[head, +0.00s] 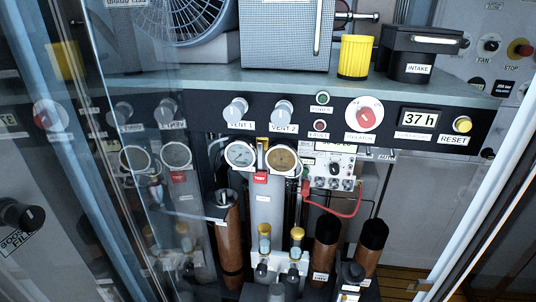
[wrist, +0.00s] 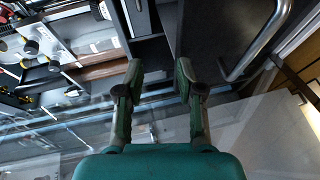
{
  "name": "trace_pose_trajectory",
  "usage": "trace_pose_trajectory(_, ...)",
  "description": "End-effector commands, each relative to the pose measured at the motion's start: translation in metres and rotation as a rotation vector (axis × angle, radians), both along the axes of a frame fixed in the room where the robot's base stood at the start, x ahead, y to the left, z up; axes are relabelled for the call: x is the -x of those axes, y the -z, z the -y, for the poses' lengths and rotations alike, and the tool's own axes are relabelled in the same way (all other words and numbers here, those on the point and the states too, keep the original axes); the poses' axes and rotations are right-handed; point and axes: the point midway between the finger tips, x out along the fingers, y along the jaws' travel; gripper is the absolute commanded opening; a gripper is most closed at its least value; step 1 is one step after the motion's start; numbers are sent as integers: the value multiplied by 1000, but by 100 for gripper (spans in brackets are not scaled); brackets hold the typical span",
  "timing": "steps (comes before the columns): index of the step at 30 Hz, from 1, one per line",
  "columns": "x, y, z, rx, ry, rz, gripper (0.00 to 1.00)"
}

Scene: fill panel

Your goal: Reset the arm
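My gripper (wrist: 159,78) shows in the wrist view, with two green and grey fingers spread apart and nothing between them. Its fingers point toward a dark panel or door with a metal bar handle (wrist: 258,45). The gripper and arm are not recognisable in the head view, so I cannot place them against the fill panel (head: 345,119) there.
A transparent pane with a pale blue frame (head: 77,150) stands at the left in the head view. The shelf (head: 220,78) holds a fan (head: 190,18), a grey box (head: 285,35), a yellow cup (head: 356,57) and an intake unit (head: 415,55). Gauges, cylinders and a red hose (head: 345,212) crowd below.

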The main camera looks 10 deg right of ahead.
Motion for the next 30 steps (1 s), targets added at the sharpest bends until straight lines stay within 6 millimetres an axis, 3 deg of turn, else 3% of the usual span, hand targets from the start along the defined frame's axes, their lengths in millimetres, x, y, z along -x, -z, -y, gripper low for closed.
trace_pose_trajectory(5,26,-27,0,-135,44,-16,37)
trace_pose_trajectory(11,62,-77,2,-374,120,-38,37)
trace_pose_trajectory(21,112,-176,6,-791,238,-72,37)
trace_pose_trajectory(30,142,-274,9,-1163,334,-104,37)
